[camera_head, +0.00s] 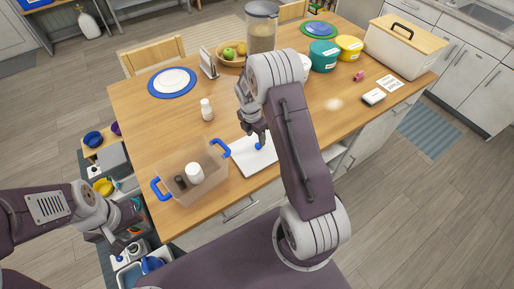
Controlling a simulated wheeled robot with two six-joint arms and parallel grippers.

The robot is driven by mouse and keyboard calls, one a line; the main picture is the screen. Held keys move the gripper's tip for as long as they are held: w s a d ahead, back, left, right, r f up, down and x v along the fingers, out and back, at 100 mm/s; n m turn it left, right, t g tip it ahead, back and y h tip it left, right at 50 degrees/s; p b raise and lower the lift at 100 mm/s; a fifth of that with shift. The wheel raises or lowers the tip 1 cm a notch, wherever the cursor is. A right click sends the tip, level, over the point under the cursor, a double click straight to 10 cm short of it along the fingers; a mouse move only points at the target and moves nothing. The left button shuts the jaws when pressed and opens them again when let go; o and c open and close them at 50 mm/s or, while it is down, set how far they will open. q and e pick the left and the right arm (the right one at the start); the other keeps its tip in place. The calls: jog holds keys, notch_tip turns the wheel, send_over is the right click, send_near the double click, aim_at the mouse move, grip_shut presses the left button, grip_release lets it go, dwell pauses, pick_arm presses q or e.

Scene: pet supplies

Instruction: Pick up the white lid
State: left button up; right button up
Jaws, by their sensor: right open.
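A flat white lid (246,163) with a small blue handle (259,147) lies on the wooden table near its front edge. My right gripper (256,139) points down at the lid, with its fingertips at or just above the blue handle. It is open, and the arm hides the lid's right part. I cannot tell whether the fingers touch the handle. My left gripper (132,218) is low at the left, off the table's front left corner, away from the lid. Its fingers are too small and dark to read.
A clear bin (183,165) with blue handles, holding a white container (195,173), stands left of the lid. A white bottle (207,109) and blue-rimmed plate (172,82) are behind. Teal and yellow tubs (323,55) and a bread box (403,47) are at right.

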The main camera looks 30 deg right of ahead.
aim_at(258, 145)
jog(key=f+p, duration=0.1)
jog(key=f, duration=0.1)
jog(key=d+f, duration=0.1)
jog(key=f, duration=0.2)
jog(key=shift+s+d+p, duration=0.1)
jog(key=shift+s+p, duration=0.1)
jog(key=shift+p, duration=0.15)
jog(key=shift+w+f, duration=0.15)
jog(key=shift+w, duration=0.05)
jog(key=shift+s, duration=0.15)
grip_shut()
